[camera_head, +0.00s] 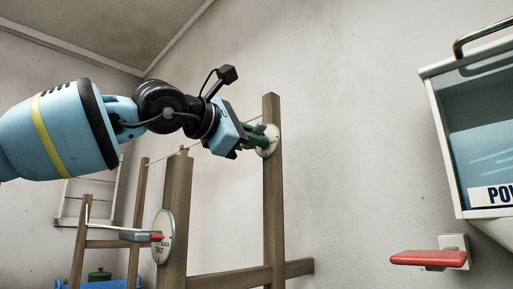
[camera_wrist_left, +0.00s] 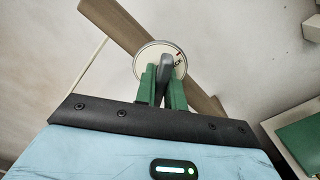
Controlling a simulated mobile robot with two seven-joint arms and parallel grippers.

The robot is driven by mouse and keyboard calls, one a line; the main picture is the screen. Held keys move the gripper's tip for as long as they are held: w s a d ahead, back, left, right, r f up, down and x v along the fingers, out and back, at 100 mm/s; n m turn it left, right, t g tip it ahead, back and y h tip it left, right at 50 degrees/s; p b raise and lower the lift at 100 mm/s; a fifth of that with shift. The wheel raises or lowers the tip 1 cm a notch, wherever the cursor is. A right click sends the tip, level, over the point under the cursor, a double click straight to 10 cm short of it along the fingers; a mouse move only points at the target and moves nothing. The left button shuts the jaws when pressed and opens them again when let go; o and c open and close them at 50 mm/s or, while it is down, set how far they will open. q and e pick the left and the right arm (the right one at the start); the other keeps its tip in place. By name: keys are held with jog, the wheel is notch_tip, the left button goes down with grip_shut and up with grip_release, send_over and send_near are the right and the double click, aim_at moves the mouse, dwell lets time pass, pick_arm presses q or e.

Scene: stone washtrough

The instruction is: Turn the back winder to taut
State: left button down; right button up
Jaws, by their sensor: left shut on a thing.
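The back winder is a round pale dial (camera_head: 268,147) on the far wooden post (camera_head: 272,190). My left gripper (camera_head: 257,135), with green fingers, is at this dial, and its arm comes in from the left. In the left wrist view the fingers (camera_wrist_left: 163,88) are shut on the winder's grey handle (camera_wrist_left: 165,64), which lies across the pale dial (camera_wrist_left: 143,62). A red mark shows at the dial's right edge; its lettering is too small to read. The fingers hide part of the dial. My right gripper is in neither view.
A thin line runs between posts behind my arm. A glass-fronted cabinet (camera_head: 432,130) and a red lever (camera_head: 428,258) are at the right.

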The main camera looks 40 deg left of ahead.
pick_arm(q)
jog(key=n+b, duration=0.1)
jog(key=n, duration=0.2)
jog(key=shift+f+n+b, duration=0.1)
jog(key=shift+n+b, duration=0.2)
jog(key=shift+n, duration=0.1)
jog(key=n+b, duration=0.1)
jog(key=n, duration=0.1)
jog(key=shift+n, duration=0.4)
jog(key=shift+n+b, duration=0.35)
jog(key=shift+n, duration=2.15)
jog(key=c, duration=1.5)
grip_release()
